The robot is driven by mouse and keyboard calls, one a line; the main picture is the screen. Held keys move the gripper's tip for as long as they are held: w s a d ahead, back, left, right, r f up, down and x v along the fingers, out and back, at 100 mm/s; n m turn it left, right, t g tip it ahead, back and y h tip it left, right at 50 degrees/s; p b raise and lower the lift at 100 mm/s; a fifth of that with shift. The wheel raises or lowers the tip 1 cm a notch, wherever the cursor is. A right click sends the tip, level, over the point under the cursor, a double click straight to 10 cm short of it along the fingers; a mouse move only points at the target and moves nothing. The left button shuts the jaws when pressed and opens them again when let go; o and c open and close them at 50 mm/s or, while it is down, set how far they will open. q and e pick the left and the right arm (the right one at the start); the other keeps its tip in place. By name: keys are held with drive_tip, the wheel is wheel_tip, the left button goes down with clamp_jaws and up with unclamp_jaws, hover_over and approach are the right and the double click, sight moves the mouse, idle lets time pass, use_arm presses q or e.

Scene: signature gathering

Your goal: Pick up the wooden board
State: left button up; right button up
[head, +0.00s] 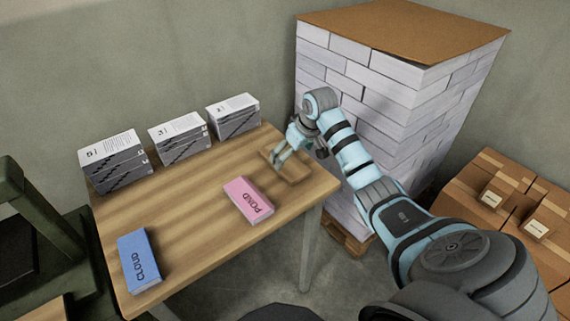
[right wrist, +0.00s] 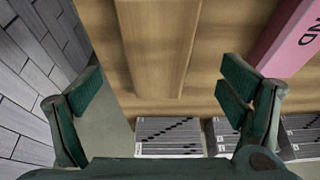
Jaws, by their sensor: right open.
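The wooden board (head: 296,174) lies flat on the wooden table (head: 190,187) near its right end. In the right wrist view the board (right wrist: 158,45) is a long light-brown piece running down from the top edge. My right gripper (head: 280,159) is over the board in the head view, with its fingers pointing down. In the right wrist view its dark green fingers (right wrist: 163,88) are spread wide, one to each side of the board, with nothing between the pads. Whether they touch the board cannot be told. My left gripper is not in view.
A pink block marked POND (head: 248,200) and a blue block marked CLOUD (head: 139,260) lie on the table. Paper stacks (head: 180,138) line its back edge. A tall paper pile (head: 390,90) stands behind my right arm.

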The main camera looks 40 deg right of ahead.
drive_tip(key=w+f, duration=0.2)
drive_tip(key=w+f+b, duration=0.1)
drive_tip(key=w+f, duration=0.1)
drive_tip(key=f, duration=0.1)
drive_tip(key=shift+d, duration=0.15)
drive_tip(key=shift+r, duration=0.1)
drive_tip(key=shift+s, duration=0.1)
drive_tip(key=shift+c, duration=0.4)
drive_tip(key=c, duration=1.3)
